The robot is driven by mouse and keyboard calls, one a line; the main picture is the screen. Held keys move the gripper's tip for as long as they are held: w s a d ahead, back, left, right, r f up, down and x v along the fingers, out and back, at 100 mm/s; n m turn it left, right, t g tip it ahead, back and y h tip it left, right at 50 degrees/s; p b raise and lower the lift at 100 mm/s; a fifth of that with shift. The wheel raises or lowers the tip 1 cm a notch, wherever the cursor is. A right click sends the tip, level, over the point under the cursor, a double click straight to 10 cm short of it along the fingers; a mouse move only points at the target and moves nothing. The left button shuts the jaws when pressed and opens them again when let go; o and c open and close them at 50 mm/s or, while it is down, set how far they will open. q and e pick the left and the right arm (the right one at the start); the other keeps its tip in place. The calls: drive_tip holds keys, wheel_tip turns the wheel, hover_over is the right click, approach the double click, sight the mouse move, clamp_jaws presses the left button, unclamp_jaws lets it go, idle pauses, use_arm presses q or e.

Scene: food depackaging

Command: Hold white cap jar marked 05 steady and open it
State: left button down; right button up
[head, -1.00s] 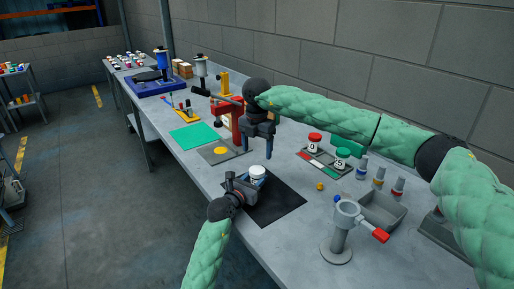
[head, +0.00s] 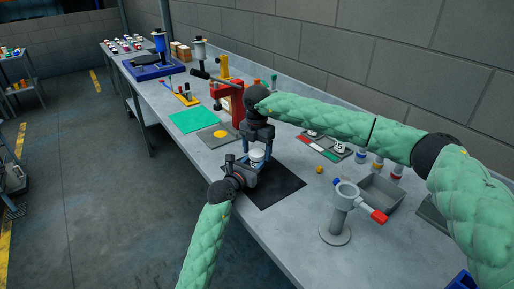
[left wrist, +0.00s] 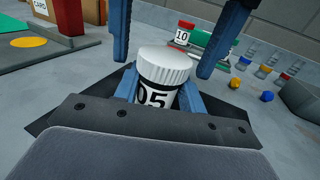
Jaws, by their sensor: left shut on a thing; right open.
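The white cap jar marked 05 (head: 257,157) stands upright over the black mat (head: 287,184). The left wrist view shows its ribbed white cap (left wrist: 164,66) and the black "05" on its body (left wrist: 153,97). My left gripper (head: 250,168) is shut around the jar's body, its blue fingers on both sides in the left wrist view (left wrist: 160,92). My right gripper (head: 260,141) is open just above the cap. Its two blue fingers (left wrist: 168,55) hang on either side of the cap, apart from it. The jar's base is hidden.
A red cap jar marked 10 (left wrist: 184,35) stands behind on a striped board (head: 318,147). My right arm partly hides the jars there. A clamp stand (head: 339,212) and grey bin (head: 379,194) lie to the right. A yellow disc (head: 220,134) lies on a grey plate to the left.

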drive_tip(key=c, duration=1.1)
drive_tip(key=o, duration=1.1)
drive_tip(key=shift+r, duration=0.1)
drive_tip(key=shift+r, duration=3.75)
drive_tip(key=shift+f, duration=3.85)
drive_tip(key=shift+c, duration=0.2)
